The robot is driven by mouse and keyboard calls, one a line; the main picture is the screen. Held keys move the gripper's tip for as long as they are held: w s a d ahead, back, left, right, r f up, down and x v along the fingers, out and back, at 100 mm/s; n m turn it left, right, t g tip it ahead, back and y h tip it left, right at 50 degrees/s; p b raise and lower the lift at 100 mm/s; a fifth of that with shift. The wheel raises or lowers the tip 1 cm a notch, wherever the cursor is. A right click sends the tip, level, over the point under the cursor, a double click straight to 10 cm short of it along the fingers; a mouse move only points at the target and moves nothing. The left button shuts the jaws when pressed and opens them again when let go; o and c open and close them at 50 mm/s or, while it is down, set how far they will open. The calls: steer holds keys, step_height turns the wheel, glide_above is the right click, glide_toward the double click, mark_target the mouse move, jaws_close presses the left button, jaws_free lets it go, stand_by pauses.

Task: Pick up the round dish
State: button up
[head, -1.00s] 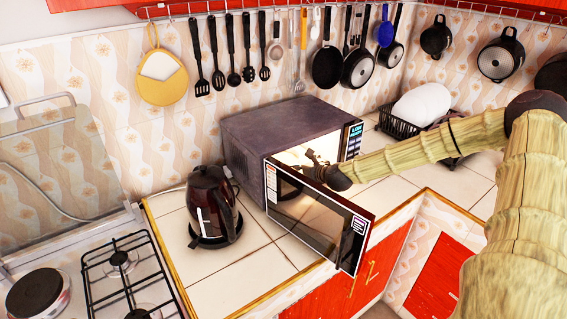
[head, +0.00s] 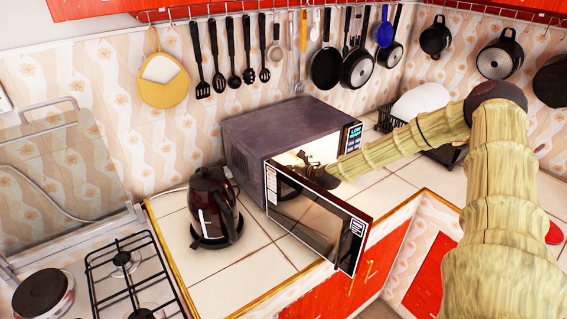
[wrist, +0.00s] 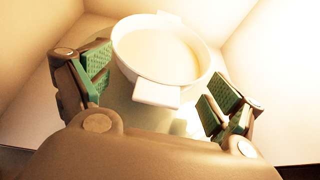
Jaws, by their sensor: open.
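The round dish (wrist: 160,55) is a white bowl with a flat tab handle on its near side and another at its far rim. It shows in the wrist view, resting on a pale round plate (wrist: 122,98) inside a bright box-like space. My gripper (wrist: 157,90) is open, with green-padded fingers to the left and right of the near handle. The dish cannot be seen in the head view.
The open door stands out in front of the microwave, close below my arm. A dark kettle (head: 213,205) stands left of the microwave, beside the stove (head: 130,280). A dish rack (head: 388,118) is at the right. Pans hang on the wall behind.

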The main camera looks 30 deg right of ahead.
steer(key=c, duration=1.9)
steer(key=shift+s, duration=0.1)
steer(key=shift+c, duration=0.2)
